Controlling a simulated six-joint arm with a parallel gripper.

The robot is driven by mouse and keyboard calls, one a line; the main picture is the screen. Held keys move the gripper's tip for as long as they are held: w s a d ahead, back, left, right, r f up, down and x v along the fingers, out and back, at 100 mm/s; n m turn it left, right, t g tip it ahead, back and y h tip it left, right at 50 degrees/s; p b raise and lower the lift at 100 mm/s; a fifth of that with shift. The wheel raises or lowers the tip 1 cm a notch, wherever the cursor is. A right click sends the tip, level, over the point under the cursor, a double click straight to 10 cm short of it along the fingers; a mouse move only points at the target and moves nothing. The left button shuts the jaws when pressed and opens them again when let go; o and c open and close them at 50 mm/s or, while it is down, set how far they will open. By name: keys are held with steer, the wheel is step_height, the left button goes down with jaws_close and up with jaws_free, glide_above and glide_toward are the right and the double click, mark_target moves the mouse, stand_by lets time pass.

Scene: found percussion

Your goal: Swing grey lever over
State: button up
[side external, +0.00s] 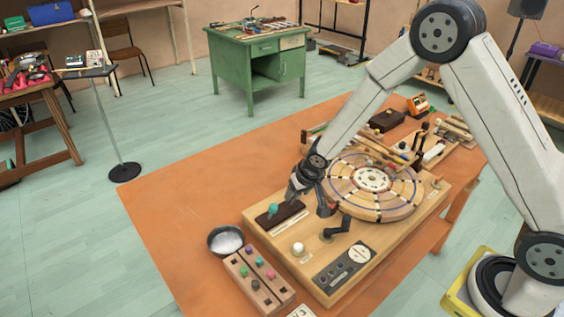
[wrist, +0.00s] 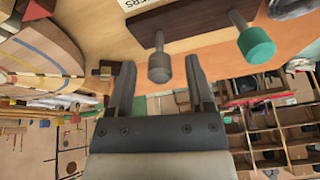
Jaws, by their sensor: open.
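The grey lever (wrist: 159,66) has a cylindrical grey knob on a thin stem and stands on a dark base strip (wrist: 196,16). In the wrist view its knob lies between the two fingers of my gripper (wrist: 158,75), with a visible gap on each side. My gripper is open and not closed on it. A teal-knobbed lever (wrist: 257,46) stands on the same strip, to the right. In the side view the teal knob (side external: 272,209) is left of my gripper (side external: 309,202), and the grey lever cannot be made out behind the fingers.
The wooden board carries a large round disc (side external: 372,190), a black crank (side external: 337,228), a white knob (side external: 298,248) and a dark control panel (side external: 345,265). A bowl (side external: 225,241) and a pegged wooden block (side external: 258,284) sit beside it. The orange table's left part (side external: 200,190) is clear.

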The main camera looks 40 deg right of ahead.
jaws_close()
steer(key=shift+w+r+g, duration=0.15)
steer(key=shift+w+g, duration=0.5)
steer(key=shift+g, duration=0.45)
stand_by(0.7)
steer(key=shift+w+g, duration=0.4)
steer(key=shift+g, duration=0.2)
steer(key=shift+w+g, duration=0.7)
steer(key=shift+g, duration=0.45)
steer(key=shift+w+g, duration=0.65)
steer(key=shift+g, duration=0.5)
steer(key=shift+f, duration=0.2)
jaws_free()
